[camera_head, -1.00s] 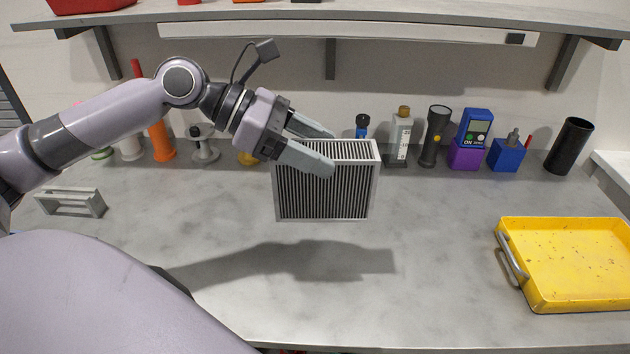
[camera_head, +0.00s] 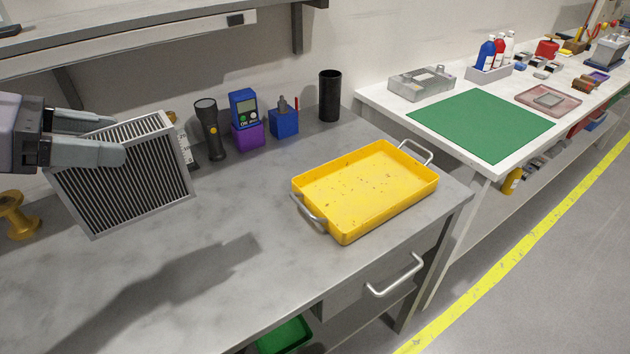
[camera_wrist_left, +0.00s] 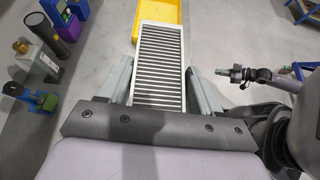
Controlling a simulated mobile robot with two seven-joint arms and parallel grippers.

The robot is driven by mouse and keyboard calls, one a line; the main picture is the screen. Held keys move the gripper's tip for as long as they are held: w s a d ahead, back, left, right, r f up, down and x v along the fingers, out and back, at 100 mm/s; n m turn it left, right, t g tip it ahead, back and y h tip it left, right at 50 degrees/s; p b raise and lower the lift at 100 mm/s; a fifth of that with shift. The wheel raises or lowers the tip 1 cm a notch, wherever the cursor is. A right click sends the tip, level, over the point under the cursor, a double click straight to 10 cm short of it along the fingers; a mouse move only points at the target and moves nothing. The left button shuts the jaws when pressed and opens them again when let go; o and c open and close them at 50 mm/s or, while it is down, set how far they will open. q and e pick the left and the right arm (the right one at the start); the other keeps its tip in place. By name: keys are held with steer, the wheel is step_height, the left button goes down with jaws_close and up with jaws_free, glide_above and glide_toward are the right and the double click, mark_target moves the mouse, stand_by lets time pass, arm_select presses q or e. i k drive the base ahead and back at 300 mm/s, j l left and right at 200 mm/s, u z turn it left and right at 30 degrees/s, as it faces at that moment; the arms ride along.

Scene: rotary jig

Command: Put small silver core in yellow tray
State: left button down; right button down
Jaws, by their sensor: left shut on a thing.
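The small silver core (camera_head: 135,180) is a flat, finned block with a pale metal frame. My left gripper (camera_head: 100,138) is shut on it at its upper part and holds it tilted above the grey bench, at the left of the head view. In the left wrist view the core (camera_wrist_left: 160,65) sits between the two fingers of the left gripper (camera_wrist_left: 160,85). The yellow tray (camera_head: 345,232) lies on the bench to the right of the core, apart from it, and is empty. Part of the tray (camera_wrist_left: 160,12) shows beyond the core in the wrist view.
Along the back stand a black flashlight (camera_head: 210,130), a blue meter on a purple block (camera_head: 247,133), a blue holder (camera_head: 284,124) and a black cylinder (camera_head: 330,96). A white table with a green mat (camera_head: 480,124) is at the right. The bench before the tray is clear.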

mark_target(356, 196)
steer(key=i+l+z, duration=0.15)
steer(key=l, duration=0.3)
steer(key=i+l+z, duration=0.2)
steer(key=l, duration=0.2)
steer(key=i+l+z, duration=0.15)
steer(key=l, duration=0.2)
steer(key=i, duration=0.05)
